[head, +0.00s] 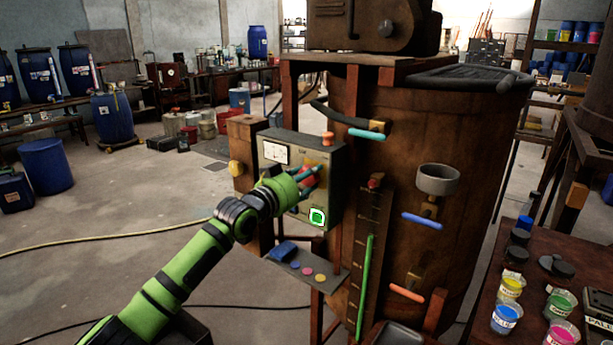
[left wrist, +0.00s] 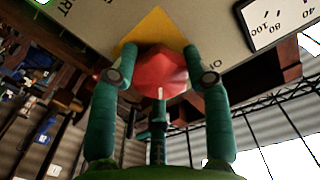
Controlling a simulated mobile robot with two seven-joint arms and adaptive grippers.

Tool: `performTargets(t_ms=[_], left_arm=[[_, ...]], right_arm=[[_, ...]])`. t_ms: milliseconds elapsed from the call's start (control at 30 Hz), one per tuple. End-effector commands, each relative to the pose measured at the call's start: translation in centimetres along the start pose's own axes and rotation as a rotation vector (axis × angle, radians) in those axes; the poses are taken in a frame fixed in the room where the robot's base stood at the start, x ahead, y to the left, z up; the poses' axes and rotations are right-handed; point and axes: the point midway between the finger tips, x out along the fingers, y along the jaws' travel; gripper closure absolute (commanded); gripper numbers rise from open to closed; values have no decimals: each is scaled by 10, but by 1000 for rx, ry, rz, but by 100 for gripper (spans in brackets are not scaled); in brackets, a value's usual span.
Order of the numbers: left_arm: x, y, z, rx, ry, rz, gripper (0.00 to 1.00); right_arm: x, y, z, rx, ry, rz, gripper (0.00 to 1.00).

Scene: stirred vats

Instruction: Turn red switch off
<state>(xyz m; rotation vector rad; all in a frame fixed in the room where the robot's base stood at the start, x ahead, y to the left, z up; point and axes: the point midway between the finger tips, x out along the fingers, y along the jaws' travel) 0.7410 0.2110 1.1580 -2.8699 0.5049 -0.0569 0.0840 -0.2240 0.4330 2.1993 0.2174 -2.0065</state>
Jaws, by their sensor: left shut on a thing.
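The red switch (left wrist: 160,72) is a faceted red knob with a pale line on it, on a yellow plate (left wrist: 155,27). The plate is on the face of a grey-green control box (head: 333,195), which stands before a large brown vat. My left gripper (head: 307,178) reaches the box from the lower left. In the head view the fingers partly hide the switch. The lettering near the plate is cut off. My right gripper is not in view.
The box also bears a white dial (head: 275,153), an orange-red knob on top (head: 328,138) and a lit green button (head: 317,216). A small shelf (head: 330,283) with coloured buttons juts out below. Coloured handles stick out from the vat (head: 470,130). A table with paint pots is at right.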

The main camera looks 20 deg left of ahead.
Motion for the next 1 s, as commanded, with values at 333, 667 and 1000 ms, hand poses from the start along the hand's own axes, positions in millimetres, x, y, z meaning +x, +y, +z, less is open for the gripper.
performTargets(t_ms=[333,667,1000], left_arm=[[0,-1,-4,-286,4,0,85],[0,-1,-5,-600,7,0,85],[0,-2,-6,-924,8,0,85]], right_arm=[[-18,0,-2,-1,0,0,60],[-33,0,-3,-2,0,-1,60],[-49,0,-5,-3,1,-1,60]])
